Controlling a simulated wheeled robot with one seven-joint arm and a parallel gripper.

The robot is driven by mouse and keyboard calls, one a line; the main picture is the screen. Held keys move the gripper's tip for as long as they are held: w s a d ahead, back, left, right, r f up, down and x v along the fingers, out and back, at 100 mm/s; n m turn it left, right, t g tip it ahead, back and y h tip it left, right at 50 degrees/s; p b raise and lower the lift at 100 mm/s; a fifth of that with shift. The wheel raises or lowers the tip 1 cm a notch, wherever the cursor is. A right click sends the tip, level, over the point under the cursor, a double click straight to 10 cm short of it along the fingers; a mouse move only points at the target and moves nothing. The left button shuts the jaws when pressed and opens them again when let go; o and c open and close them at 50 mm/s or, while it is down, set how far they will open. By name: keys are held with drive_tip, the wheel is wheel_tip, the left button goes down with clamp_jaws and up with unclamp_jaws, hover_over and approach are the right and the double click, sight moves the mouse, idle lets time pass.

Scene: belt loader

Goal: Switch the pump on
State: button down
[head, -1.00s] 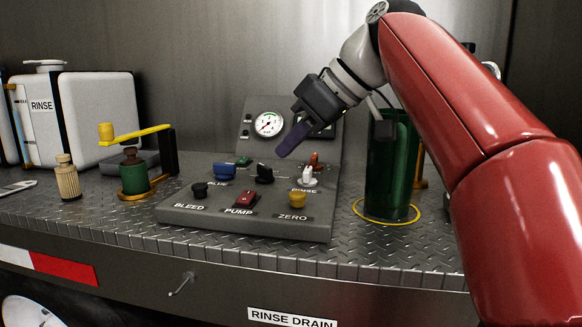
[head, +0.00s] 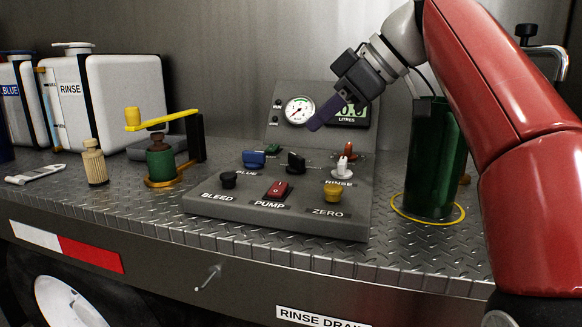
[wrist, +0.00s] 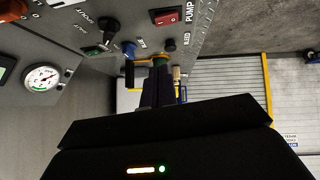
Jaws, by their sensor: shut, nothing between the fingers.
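The pump switch (head: 278,190) is a red rocker marked I and O, above the PUMP label at the front of the grey control panel (head: 240,212). It also shows in the wrist view (wrist: 166,17), at the top, upside down. My gripper (head: 314,124) is shut and empty, with its purple fingers pointing down and left. It hangs in the air above the back of the panel, in front of the gauge and display, apart from the switch. In the wrist view the closed fingers (wrist: 157,72) point up, below the switch in the picture.
Close around the switch are the black BLEED knob (head: 228,180), yellow ZERO button (head: 333,193), black selector (head: 296,162) and blue knob (head: 254,159). A green cylinder (head: 433,160) stands right. A green pot with yellow lever (head: 160,165) and wooden bottle (head: 94,163) stand left.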

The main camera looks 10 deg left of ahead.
drive_tip(key=b, duration=0.1)
hover_over(275, 182)
drive_tip(key=d, duration=0.3)
drive_tip(key=f, duration=0.5)
drive_tip(key=shift+s+f, duration=0.25)
drive_tip(key=shift+s, duration=0.15)
drive_tip(key=f, duration=0.1)
drive_tip(key=f+b, duration=0.1)
drive_tip(key=shift+w+f, duration=0.2)
drive_tip(key=shift+f, duration=0.1)
drive_tip(key=shift+w+f, duration=0.15)
drive_tip(key=shift+f, duration=0.55)
